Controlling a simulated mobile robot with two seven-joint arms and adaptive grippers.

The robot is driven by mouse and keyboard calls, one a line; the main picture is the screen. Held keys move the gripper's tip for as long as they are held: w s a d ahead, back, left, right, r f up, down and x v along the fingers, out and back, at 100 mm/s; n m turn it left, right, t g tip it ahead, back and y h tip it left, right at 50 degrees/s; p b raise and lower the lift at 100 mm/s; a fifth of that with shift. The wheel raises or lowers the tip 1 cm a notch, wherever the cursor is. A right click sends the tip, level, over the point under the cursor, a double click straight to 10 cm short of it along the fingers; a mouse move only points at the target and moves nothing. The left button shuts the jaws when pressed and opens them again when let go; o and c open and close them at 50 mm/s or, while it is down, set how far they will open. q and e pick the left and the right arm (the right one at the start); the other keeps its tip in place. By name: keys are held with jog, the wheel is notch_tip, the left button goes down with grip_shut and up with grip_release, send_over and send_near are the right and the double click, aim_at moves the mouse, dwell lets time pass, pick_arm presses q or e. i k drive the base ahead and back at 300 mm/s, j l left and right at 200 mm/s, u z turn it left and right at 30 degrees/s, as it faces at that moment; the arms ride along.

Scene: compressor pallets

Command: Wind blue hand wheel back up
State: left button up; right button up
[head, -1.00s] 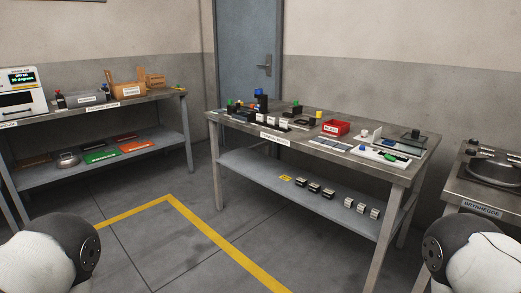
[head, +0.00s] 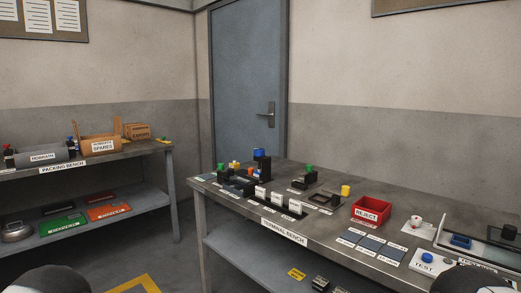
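A blue round cap (head: 259,153) sits on top of a black upright device (head: 262,168) at the back left of the terminal bench (head: 330,180). It looks like the blue hand wheel, but it is too small to be sure. A blue round knob (head: 427,257) sits on the white test unit at the front right of the bench. Neither gripper shows; only rounded parts of my arms are at the bottom edge. Nothing is seen touching the blue cap.
A red reject bin (head: 371,210), a yellow-topped piece (head: 346,190), green-topped pieces and several black-and-white blocks crowd the bench. The packing bench (head: 110,158) stands at the left. A blue-grey door (head: 243,90) is behind. Floor between the benches is clear.

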aim_at(259, 152)
jog(key=i+j+z, duration=0.45)
jog(key=i, duration=0.15)
jog(key=i+j+z, duration=0.45)
jog(key=j, duration=0.25)
jog(key=i, duration=0.1)
